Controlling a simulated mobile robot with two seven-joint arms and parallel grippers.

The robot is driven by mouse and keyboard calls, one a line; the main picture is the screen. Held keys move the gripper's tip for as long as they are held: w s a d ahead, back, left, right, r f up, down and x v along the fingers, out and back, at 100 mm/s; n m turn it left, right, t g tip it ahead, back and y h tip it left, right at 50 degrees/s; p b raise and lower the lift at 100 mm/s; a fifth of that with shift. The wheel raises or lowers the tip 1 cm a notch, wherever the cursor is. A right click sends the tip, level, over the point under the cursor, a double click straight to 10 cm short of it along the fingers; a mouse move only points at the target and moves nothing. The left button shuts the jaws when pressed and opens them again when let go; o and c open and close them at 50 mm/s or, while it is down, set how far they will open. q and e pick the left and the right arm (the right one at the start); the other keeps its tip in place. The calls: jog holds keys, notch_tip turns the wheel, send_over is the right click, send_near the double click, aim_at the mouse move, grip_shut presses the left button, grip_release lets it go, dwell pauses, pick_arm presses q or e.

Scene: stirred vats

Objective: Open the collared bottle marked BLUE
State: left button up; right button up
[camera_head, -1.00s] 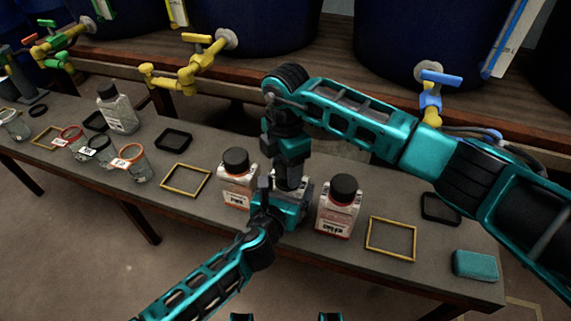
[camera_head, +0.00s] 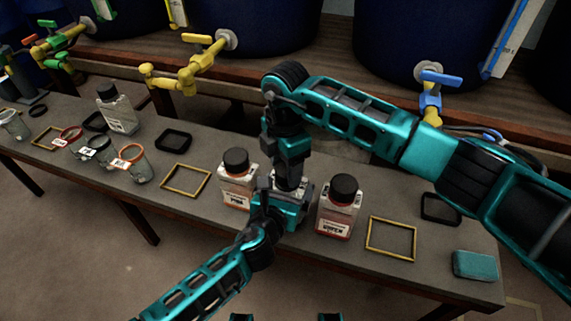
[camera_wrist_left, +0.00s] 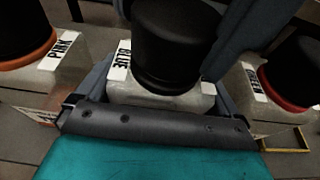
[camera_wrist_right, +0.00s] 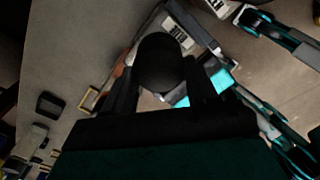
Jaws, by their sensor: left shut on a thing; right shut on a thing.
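The bottle marked BLUE (camera_wrist_left: 122,58) stands between two similar bottles, with a pale body and a black cap (camera_wrist_left: 175,40). Its body is mostly hidden in the head view, where only a pale part (camera_head: 306,190) shows behind my grippers. My left gripper (camera_head: 283,203) is shut on the bottle's body from the front, with one finger at each side in the left wrist view. My right gripper (camera_head: 290,180) points down from above and is shut on the cap, which also shows between its fingers in the right wrist view (camera_wrist_right: 158,62). The cap appears seated on the neck.
A bottle marked PINK (camera_head: 237,180) stands close on the left, and another black-capped bottle (camera_head: 339,205) close on the right. Yellow frames (camera_head: 391,239), black frames (camera_head: 173,139) and a teal block (camera_head: 475,264) lie on the table. Glass jars (camera_head: 133,164) stand further left.

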aim_at(286, 169)
jog(key=shift+r, duration=0.95)
jog(key=shift+r, duration=0.1)
jog(key=shift+r, duration=1.95)
pick_arm(q)
jog(key=o, duration=1.1)
